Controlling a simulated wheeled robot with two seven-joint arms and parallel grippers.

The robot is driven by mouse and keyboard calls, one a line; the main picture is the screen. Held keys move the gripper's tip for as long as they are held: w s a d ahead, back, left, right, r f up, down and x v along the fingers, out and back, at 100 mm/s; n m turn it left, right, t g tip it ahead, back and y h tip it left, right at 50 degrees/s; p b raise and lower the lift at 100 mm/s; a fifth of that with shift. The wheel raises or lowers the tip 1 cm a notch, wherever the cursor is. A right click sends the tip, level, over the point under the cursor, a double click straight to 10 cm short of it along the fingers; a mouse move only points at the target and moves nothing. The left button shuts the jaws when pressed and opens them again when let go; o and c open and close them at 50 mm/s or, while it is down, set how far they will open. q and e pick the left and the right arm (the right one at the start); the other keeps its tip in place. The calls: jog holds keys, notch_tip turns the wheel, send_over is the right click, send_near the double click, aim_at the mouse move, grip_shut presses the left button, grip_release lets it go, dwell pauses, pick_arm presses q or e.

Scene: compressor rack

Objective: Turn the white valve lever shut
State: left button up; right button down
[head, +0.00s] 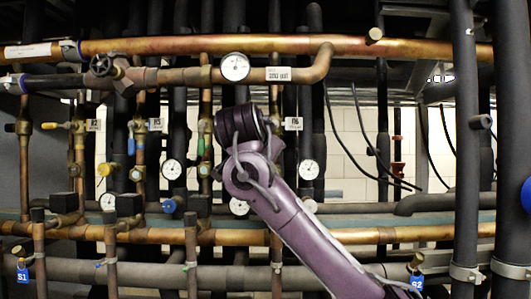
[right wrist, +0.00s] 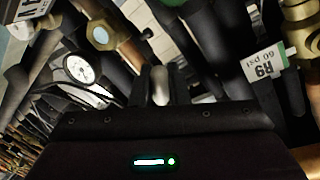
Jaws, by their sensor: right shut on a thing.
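The white valve lever (right wrist: 160,88) shows in the right wrist view as a pale, rounded piece between my black fingers. My right gripper (right wrist: 158,84) is shut on it, with one finger on each side. Most of the lever and its valve body are hidden by the gripper. In the head view my purple right arm reaches up from the bottom right to the middle of the rack, and its wrist covers the lever and the fingertips. My left gripper is in neither view.
Copper pipes (head: 150,46) cross the rack above and below my wrist. Several gauges are near, one (right wrist: 80,68) left of the fingers. A white tag (right wrist: 264,62) hangs at right. Yellow (head: 50,126) and blue levers are at left. Dark vertical pipes (head: 466,150) stand at right.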

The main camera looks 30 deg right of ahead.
jog(key=shift+a+r+m, duration=0.1)
jog(key=shift+r+m, duration=0.05)
jog(key=shift+m, duration=0.15)
jog(key=c, duration=1.5)
grip_release()
jog(key=shift+b+v, duration=1.85)
jog(key=shift+v, duration=2)
